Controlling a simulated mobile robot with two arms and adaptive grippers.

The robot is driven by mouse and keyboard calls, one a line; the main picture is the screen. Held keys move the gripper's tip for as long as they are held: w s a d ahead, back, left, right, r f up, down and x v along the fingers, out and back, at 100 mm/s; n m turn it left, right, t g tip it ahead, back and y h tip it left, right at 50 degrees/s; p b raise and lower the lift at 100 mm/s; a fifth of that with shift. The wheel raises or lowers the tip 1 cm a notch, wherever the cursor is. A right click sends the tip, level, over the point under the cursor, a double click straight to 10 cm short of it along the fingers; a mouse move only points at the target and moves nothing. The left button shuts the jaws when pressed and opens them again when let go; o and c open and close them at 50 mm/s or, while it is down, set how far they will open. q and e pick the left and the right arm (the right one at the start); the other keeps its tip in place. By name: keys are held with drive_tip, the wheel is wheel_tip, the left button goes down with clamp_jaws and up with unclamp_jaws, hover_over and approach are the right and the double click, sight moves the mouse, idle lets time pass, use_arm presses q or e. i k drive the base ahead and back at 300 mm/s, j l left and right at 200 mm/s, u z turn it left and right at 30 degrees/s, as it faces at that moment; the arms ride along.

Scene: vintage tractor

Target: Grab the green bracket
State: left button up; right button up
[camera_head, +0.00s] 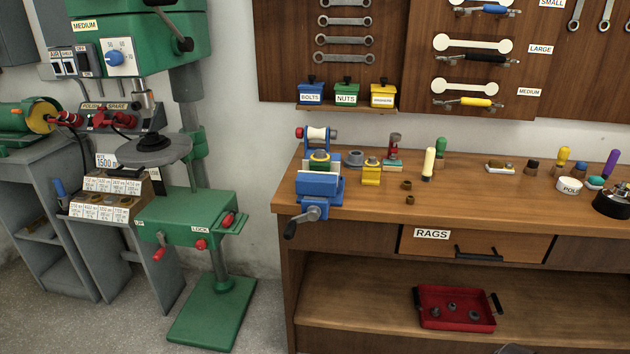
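No part is labelled as the green bracket, and I cannot tell for sure which green part it is. A green drill press table (190,217) with red knobs and a small green handle-like frame (234,221) at its right stands left of the workbench. On the bench, a blue vise (320,186) has a small green and yellow part (320,161) at its top. A green-topped piece (440,146) stands farther right, behind a cream-handled tool (429,163).
The wooden workbench (470,205) has a closed rags drawer (475,245) and a lower shelf with a red tray (455,309) holding several dark parts. Floor shows between drill press and bench.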

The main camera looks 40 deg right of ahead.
sight(316, 165)
drive_tip(key=z, duration=1.35)
drive_tip(key=i+j+z, duration=0.1)
drive_tip(key=j, duration=0.25)
drive_tip(key=i+j, duration=0.2)
drive_tip(key=j, duration=0.2)
drive_tip(key=i+j+z, duration=0.15)
drive_tip(key=j, duration=0.25)
